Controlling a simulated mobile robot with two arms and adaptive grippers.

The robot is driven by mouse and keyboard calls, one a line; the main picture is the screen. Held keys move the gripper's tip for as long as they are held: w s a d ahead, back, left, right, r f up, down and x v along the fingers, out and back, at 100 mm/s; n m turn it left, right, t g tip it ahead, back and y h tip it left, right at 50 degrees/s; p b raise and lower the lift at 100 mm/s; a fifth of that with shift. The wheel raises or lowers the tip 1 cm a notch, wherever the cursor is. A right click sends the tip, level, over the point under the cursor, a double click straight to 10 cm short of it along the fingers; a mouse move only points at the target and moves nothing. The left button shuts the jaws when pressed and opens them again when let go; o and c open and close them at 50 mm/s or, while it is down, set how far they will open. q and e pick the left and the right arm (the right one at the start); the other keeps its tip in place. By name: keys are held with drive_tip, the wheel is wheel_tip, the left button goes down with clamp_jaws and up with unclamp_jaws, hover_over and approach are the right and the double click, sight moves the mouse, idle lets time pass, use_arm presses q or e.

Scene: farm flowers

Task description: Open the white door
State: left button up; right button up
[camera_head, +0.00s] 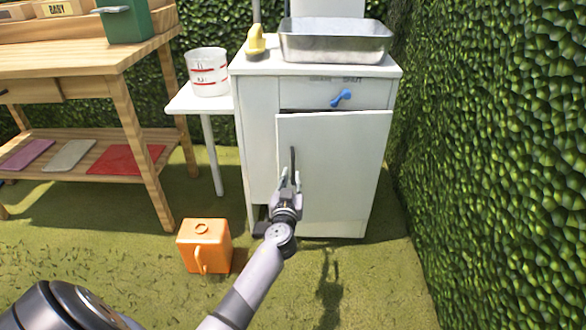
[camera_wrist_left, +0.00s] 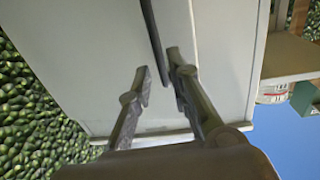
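The white door (camera_head: 337,170) is the front of a white cabinet, below a drawer. A dark gap shows along its top edge, and it looks slightly ajar. A dark upright handle (camera_head: 293,158) sits near its left edge. My left gripper (camera_head: 290,176) is at the handle's lower end, in front of the door. In the left wrist view, its fingers (camera_wrist_left: 159,68) are apart, with the handle (camera_wrist_left: 153,35) running down between them, nearer the right finger. Whether they touch it is unclear. The door also fills much of that view (camera_wrist_left: 95,60). My right gripper is not in view.
An orange watering can (camera_head: 203,245) stands on the grass left of the cabinet. A wooden table (camera_head: 90,55) and a small white side table (camera_head: 200,105) with a bucket (camera_head: 207,72) are further left. A hedge (camera_head: 490,150) closes the right side. Grass before the door is clear.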

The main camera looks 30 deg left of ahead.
sight(293, 168)
use_arm(q)
drive_tip(key=b+x, duration=0.1)
drive_tip(key=x, duration=0.5)
drive_tip(key=shift+c, duration=0.2)
clamp_jaws()
idle(0.5)
